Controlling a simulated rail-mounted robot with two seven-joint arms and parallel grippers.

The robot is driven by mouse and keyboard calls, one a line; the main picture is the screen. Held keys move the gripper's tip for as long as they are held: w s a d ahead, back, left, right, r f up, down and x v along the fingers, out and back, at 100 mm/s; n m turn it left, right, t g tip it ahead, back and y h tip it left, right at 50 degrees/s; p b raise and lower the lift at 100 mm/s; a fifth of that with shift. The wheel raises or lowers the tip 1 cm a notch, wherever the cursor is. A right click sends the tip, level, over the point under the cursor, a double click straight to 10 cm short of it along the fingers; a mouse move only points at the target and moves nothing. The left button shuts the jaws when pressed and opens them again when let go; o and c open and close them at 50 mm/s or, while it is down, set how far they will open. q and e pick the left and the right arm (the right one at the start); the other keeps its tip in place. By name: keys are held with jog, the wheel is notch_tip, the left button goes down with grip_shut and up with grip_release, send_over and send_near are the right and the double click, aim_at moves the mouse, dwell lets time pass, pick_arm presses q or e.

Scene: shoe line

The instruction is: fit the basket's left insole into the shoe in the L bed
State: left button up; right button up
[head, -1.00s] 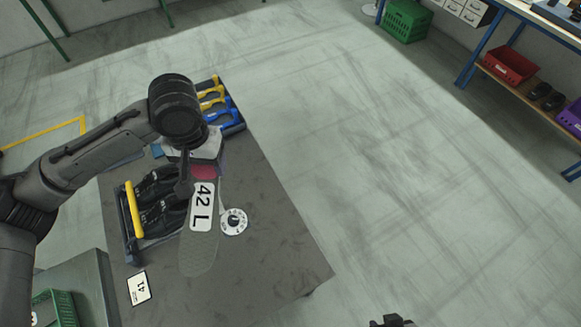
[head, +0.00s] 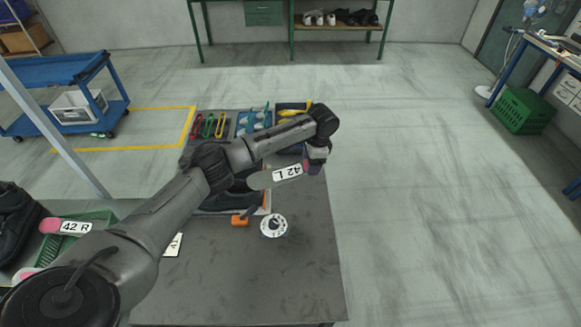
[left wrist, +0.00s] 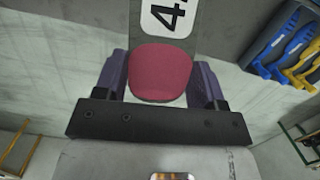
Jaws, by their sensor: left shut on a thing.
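My left gripper (head: 314,163) is shut on the heel end of a grey insole (head: 262,181) marked "42 L". The insole is held out above the table, its grey toe end pointing left. In the left wrist view, the insole's dark red heel pad (left wrist: 161,73) lies between the two purple fingers of my left gripper (left wrist: 160,80). Below the insole, a black shoe (head: 240,200) sits in a bed on the table, largely hidden by my left arm; the bed letters cannot be read. My right gripper is out of view.
Trays with coloured tools (head: 208,126) line the table's far edge. A black shoe (head: 14,222) stands at far left. The table's front right (head: 270,285) is clear.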

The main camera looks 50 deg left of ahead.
pick_arm(q)
jog(key=shift+s+a+f+m+t+h+b, duration=0.3)
jog(key=shift+s+a+f+b, duration=0.65)
jog(key=shift+s+a+f, duration=1.15)
jog(key=shift+s+a+f+m+t+h+b, duration=0.2)
jog(key=shift+s+a+f+t+b, duration=0.25)
jog(key=shift+s+a+f+b, duration=1.25)
jog(key=shift+s+a+f+m+t+h+b, duration=0.3)
jog(key=shift+s+a+f, duration=1.1)
jog(key=shift+s+a, duration=1.2)
jog(key=shift+g+y, duration=0.6)
jog(key=shift+g, duration=0.05)
jog(key=shift+s+a+f+p, duration=0.75)
jog(key=shift+s+a+f, duration=0.25)
jog(key=shift+a, duration=0.15)
jog(key=shift+s+a+f+p, duration=0.7)
jog(key=shift+s+a+f, duration=0.25)
jog(key=shift+a, duration=0.15)
jog(key=shift+f, duration=0.1)
